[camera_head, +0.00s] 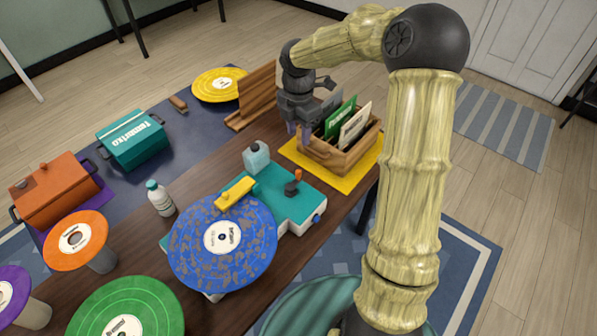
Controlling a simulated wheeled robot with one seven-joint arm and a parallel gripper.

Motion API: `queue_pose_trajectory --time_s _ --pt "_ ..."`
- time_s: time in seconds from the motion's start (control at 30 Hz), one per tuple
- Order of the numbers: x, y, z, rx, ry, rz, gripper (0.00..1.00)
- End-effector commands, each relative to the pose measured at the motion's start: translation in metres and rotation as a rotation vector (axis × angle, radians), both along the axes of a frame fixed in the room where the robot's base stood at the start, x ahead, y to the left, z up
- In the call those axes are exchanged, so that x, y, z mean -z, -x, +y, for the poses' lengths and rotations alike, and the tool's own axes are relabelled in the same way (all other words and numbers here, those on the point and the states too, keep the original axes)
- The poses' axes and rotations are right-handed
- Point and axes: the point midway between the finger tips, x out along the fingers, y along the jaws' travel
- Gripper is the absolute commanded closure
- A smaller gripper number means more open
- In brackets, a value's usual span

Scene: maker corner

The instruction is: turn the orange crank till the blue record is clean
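The blue record (255,228) lies flat on a teal record-cleaning machine (270,192). Brown patches of dirt cover much of its blue surface around the white label. A yellow bar (235,192) reaches over the record's upper edge. The orange crank (298,174) stands up from a dark mount on the right part of the machine. My gripper (298,132) is above and beyond the crank, by the left end of a wooden crate, and does not touch the crank. Its purple fingertips look apart with nothing between them.
The wooden crate (347,158) with record sleeves stands on a yellow mat (352,183). A white bottle (159,198) stands left of the record. Green (95,310) and orange (90,245) records are at lower left.

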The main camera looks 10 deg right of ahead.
Motion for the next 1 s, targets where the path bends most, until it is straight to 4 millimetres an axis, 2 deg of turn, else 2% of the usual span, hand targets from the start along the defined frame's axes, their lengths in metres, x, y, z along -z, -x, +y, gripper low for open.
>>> queue_pose_trajectory --time_s 0.17,0.8,1.0 --pt "0.024 0.001 0.0 -0.002 0.0 0.004 0.61" --pt "0.137 0.001 0.001 -0.001 -0.001 0.005 0.61" --pt "0.162 0.001 0.0 0.0 0.0 0.002 0.61"
